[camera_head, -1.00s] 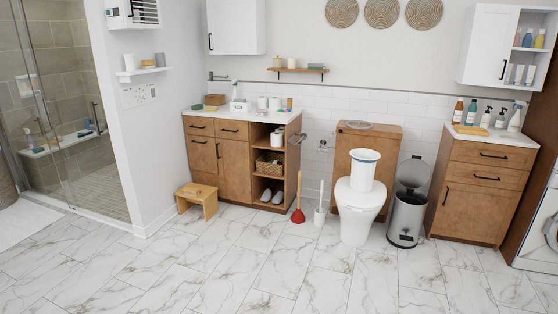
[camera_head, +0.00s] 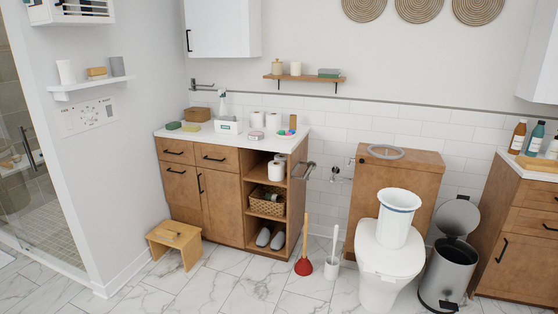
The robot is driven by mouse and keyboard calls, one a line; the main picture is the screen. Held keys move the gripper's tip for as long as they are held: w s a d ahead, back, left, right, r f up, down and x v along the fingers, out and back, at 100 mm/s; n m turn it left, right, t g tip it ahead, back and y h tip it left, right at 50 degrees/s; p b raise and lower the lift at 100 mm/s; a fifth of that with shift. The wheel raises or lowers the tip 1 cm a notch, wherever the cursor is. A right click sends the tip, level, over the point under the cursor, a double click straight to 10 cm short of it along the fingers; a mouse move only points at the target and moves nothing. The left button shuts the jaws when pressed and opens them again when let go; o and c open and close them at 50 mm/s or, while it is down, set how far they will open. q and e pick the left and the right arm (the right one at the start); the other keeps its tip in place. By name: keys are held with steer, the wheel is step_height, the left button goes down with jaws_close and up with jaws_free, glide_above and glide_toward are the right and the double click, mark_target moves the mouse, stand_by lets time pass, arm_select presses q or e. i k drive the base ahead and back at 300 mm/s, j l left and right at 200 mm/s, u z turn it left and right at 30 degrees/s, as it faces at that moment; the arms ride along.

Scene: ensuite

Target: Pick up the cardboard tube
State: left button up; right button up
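A small brown upright cylinder (camera_head: 293,122), which looks like the cardboard tube, stands near the right back of the white vanity counter (camera_head: 176,132). It is small in the picture, so its details are hard to tell. White toilet rolls (camera_head: 257,119) stand to its left, and a small dish with coloured pieces (camera_head: 286,133) lies just in front of it. Neither of my grippers shows in the head view.
A wooden step stool (camera_head: 174,243) stands at the vanity's left front. A red plunger (camera_head: 304,265) and a toilet brush (camera_head: 332,268) stand on the floor to the vanity's right, by the toilet (camera_head: 388,262). An open bin (camera_head: 447,272) is farther right. Floor in front looks clear.

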mark_target(293, 117)
steer(key=i+z, duration=0.1)
steer(key=i, duration=0.9)
steer(key=i+j+z, duration=0.1)
steer(key=i, duration=0.9)
steer(key=i+j+z, duration=0.1)
steer(key=i+z, duration=0.35)
steer(key=i, duration=0.35)
